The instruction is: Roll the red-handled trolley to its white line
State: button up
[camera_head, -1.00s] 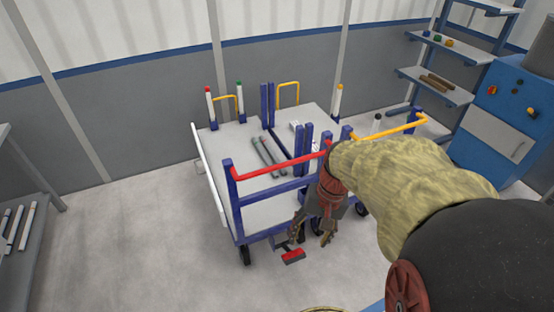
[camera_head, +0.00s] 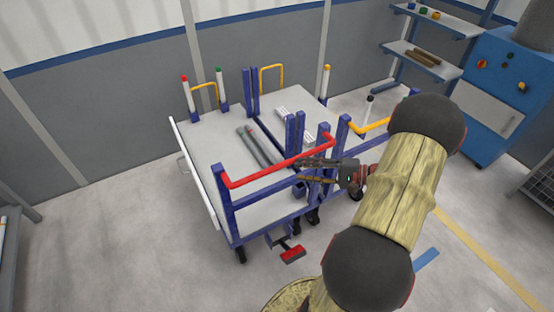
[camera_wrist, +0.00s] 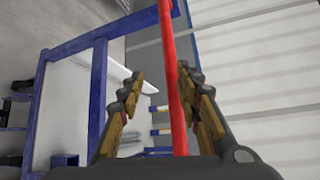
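The red-handled trolley (camera_head: 190,145) stands left of centre in the head view, with a blue frame and grey deck. Its red handle (camera_head: 270,165) runs along the near side between two blue posts. My gripper (camera_head: 299,171) is at the handle's right part, fingers pointing left. In the wrist view the red handle (camera_wrist: 173,80) passes between the spread fingers of my gripper (camera_wrist: 160,76), nearer the right finger. The gripper looks open; I cannot tell whether a finger touches the handle. A red pedal (camera_head: 292,254) sits low at the trolley's front. I see no white floor line.
Grey pipes (camera_head: 254,146) lie on the deck. A yellow-handled trolley (camera_head: 368,128) stands close on the right, partly behind my arm. A blue cabinet (camera_head: 490,110) and shelves (camera_head: 435,62) are at the right. Yellow (camera_head: 490,260) and blue (camera_head: 426,261) floor marks show; the left floor is clear.

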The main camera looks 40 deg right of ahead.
aim_at(282, 166)
jog(key=shift+n+t, duration=0.3)
jog(key=shift+n, duration=0.4)
jog(key=shift+r+b+x, duration=0.25)
jog(key=shift+b+x, duration=0.05)
jog(key=shift+x, duration=1)
jog(key=shift+r+b+x, duration=0.25)
jog(key=shift+b+x, duration=0.1)
jog(key=shift+x, duration=0.95)
jog(key=shift+r+b+x, duration=0.25)
jog(key=shift+b+x, duration=0.05)
jog(key=shift+x, duration=0.95)
jog(key=shift+a, duration=0.2)
jog(key=c, duration=0.8)
grip_shut()
